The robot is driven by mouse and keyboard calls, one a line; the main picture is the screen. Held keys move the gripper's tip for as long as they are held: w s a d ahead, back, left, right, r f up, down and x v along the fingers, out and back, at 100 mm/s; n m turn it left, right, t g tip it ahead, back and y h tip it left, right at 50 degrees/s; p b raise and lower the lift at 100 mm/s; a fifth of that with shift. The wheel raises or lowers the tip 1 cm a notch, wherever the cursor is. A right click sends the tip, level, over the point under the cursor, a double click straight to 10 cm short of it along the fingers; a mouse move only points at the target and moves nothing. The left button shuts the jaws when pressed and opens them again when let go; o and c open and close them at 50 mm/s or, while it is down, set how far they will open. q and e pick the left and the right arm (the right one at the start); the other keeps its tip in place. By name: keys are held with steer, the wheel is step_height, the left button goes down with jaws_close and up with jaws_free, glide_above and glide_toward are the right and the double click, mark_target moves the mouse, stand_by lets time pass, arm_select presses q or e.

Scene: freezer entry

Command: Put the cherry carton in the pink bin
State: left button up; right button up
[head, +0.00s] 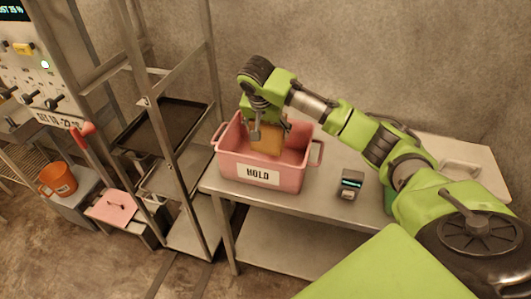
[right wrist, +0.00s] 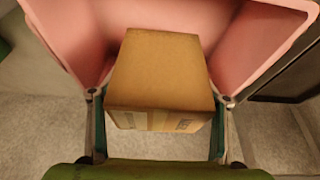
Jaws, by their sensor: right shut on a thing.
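The pink bin (head: 232,172), labelled HOLD, stands on a metal table against the wall. In the right wrist view its pink walls (right wrist: 260,35) surround the far side of the carton. My right gripper (head: 266,133) reaches down into the bin's opening and is shut on a brown carton (head: 267,140). In the right wrist view the carton (right wrist: 160,75) sits between the two fingers, with tape and a small dark print on its near face. No cherry marking is readable. Whether the carton touches the bin floor cannot be told. My left gripper is not in view.
A small dark device (head: 350,184) sits on the metal table (head: 310,203) right of the bin. A rack with dark trays (head: 165,125) stands left of the table. Farther left are an orange pot (head: 58,180) and a pink board (head: 110,207).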

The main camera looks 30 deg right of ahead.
mark_target(265, 136)
step_height(265, 136, down, 3)
steer(key=shift+w+r+p, duration=0.1)
steer(key=shift+r+p, duration=0.05)
steer(key=shift+p, duration=0.15)
step_height(265, 136, down, 4)
steer(key=shift+r+p, duration=0.1)
steer(key=shift+p, duration=0.35)
steer(key=shift+w+f, duration=0.1)
steer(key=shift+f, duration=0.4)
steer(key=o, duration=1.5)
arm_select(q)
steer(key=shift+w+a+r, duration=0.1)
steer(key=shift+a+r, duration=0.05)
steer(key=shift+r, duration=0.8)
arm_select(e)
steer(key=b+v, duration=0.2)
steer(key=v, duration=1)
steer(key=shift+r, duration=0.1)
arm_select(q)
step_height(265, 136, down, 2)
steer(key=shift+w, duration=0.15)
